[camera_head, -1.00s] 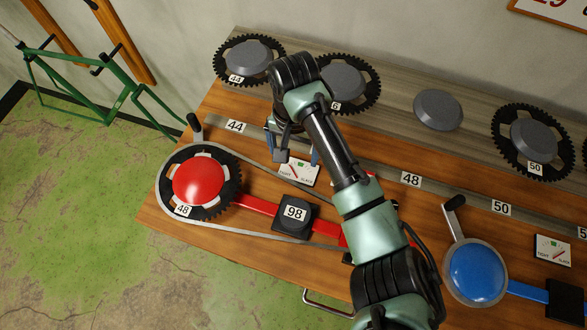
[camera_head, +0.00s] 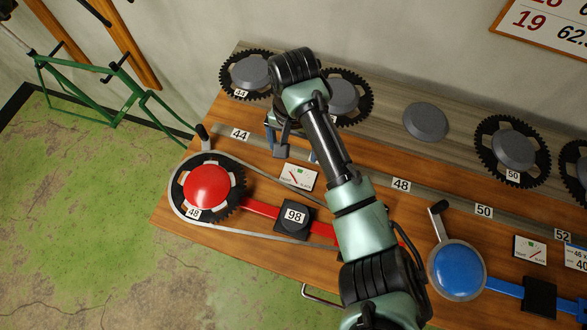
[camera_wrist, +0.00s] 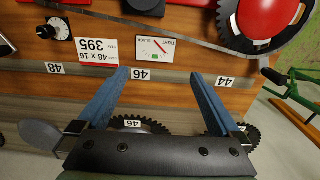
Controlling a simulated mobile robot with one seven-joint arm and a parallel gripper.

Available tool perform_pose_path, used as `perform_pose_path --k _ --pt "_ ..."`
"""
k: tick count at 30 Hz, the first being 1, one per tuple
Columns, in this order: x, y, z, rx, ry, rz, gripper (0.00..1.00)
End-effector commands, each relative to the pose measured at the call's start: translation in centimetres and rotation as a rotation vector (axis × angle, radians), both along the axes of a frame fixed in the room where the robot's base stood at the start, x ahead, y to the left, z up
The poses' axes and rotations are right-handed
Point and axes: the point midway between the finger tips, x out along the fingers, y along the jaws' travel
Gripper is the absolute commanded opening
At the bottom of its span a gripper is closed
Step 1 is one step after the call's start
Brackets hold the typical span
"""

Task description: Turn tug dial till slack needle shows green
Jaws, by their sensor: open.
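The slack gauge is a white card (camera_head: 299,177) with a green patch and a red needle. It also shows upside down in the wrist view (camera_wrist: 153,50). The needle appears to lean to the TIGHT side of the green. My gripper (camera_head: 297,153) is open and empty over the bench behind the gauge. In the wrist view its blue fingers (camera_wrist: 160,76) are well to the side of the dial.
A red-hubbed chainring (camera_head: 207,187) with a chain loop and a black block marked 98 (camera_head: 295,217) lie in front. Toothed rings (camera_head: 246,73) stand along the back rail. A blue disc with a crank (camera_head: 457,270) is at right.

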Motion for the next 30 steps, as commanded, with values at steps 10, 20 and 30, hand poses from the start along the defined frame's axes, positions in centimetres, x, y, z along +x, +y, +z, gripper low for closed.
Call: perform_pose_path --k 10,20,30 --pt "0.0 0.0 2.9 0.0 0.0 0.0 1.0" --pt "0.0 0.0 2.9 0.0 0.0 0.0 1.0" --pt "10.0 8.3 14.1 0.157 -0.652 0.227 1.0"
